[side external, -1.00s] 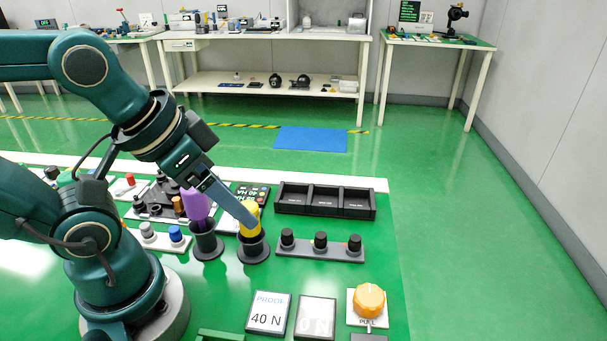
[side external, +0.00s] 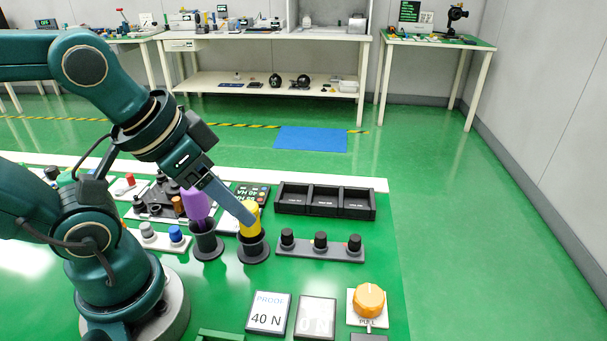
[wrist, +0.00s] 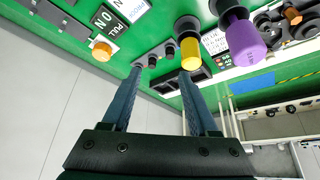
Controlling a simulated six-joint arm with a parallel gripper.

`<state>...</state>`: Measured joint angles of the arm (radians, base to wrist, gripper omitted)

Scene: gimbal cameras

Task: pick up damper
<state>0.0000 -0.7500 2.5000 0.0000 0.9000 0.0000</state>
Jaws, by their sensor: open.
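No part is labelled as the damper; a yellow cylinder (side external: 250,217) and a purple one (side external: 195,205) each stand in a black cup, and I cannot tell which is meant. My gripper (side external: 246,216) reaches down at the yellow cylinder and partly covers it in the side view. In the wrist view my gripper (wrist: 161,72) has its two fingers apart with nothing held between them. There the yellow cylinder (wrist: 190,54) is at the right finger's tip, not centred between the fingers; contact cannot be told. The purple cylinder (wrist: 244,40) is farther right.
A black three-compartment tray (side external: 325,201) lies behind a grey strip with black knobs (side external: 320,247). A PROOF 40 N panel (side external: 268,313), another panel (side external: 315,317) and an orange PULL knob (side external: 369,300) are in front. The green surface right of the tray is clear.

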